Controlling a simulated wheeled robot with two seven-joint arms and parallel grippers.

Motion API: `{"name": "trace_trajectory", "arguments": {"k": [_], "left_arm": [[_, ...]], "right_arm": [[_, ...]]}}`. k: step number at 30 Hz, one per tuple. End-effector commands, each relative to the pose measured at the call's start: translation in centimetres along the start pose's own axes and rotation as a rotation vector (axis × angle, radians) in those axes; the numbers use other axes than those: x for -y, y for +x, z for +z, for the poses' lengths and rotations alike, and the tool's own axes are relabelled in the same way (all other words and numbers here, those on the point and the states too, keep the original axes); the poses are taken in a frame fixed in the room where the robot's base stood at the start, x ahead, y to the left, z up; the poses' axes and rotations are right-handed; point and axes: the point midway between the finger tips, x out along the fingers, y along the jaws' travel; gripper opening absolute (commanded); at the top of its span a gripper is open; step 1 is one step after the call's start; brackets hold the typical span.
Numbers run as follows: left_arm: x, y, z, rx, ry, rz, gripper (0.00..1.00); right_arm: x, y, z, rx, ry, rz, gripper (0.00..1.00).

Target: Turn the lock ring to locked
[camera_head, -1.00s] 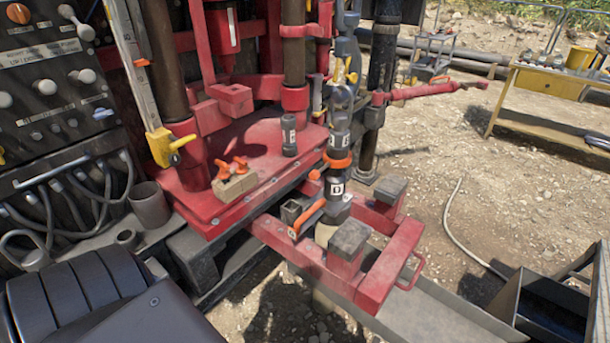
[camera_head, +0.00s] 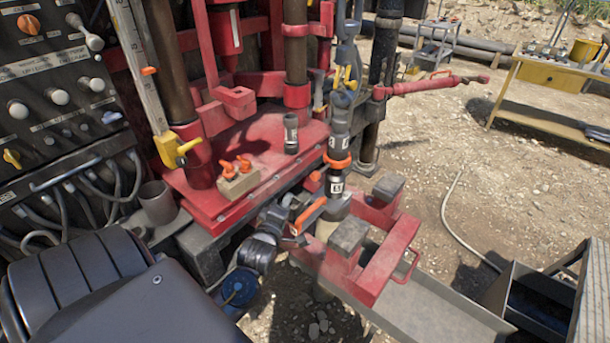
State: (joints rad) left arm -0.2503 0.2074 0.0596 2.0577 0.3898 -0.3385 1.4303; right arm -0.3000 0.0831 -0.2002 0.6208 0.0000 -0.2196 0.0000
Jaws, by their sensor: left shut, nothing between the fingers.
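A dark upright tool string with white letter labels (camera_head: 337,188) stands on the red frame right of centre. An orange ring (camera_head: 337,162) circles it higher up. An orange lever (camera_head: 309,215) slants down and left from its lower part. I cannot tell which of these is the lock ring, or read its position. My left gripper (camera_head: 297,238), dark and shut, reaches in from the lower left. Its tips are close to the lever's lower end; I cannot tell whether they touch. Nothing shows in its grip. My right gripper is out of view.
The red platform (camera_head: 215,205) carries a tan block (camera_head: 238,183) with orange pieces and a dark cylinder (camera_head: 291,134). A control panel (camera_head: 45,85) with hoses stands left. A yellow table (camera_head: 545,80) is far right.

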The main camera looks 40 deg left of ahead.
Motion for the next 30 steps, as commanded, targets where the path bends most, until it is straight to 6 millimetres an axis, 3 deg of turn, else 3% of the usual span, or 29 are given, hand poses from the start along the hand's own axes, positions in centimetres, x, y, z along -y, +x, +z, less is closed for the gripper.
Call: {"name": "trace_trajectory", "arguments": {"k": [4,17,23,30], "left_arm": [[-1.7,0.6,-1.4,-0.041,-0.092,0.071,0.00],[-1.9,1.1,-1.5,-0.044,-0.100,0.079,0.00],[-2.4,3.9,-1.7,-0.045,-0.098,0.080,0.00],[-2.8,8.9,-2.0,-0.045,-0.097,0.079,0.00]], "right_arm": [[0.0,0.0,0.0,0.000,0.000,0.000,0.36],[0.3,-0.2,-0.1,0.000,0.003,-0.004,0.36],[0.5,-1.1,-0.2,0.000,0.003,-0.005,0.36],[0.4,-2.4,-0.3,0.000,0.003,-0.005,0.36]]}}
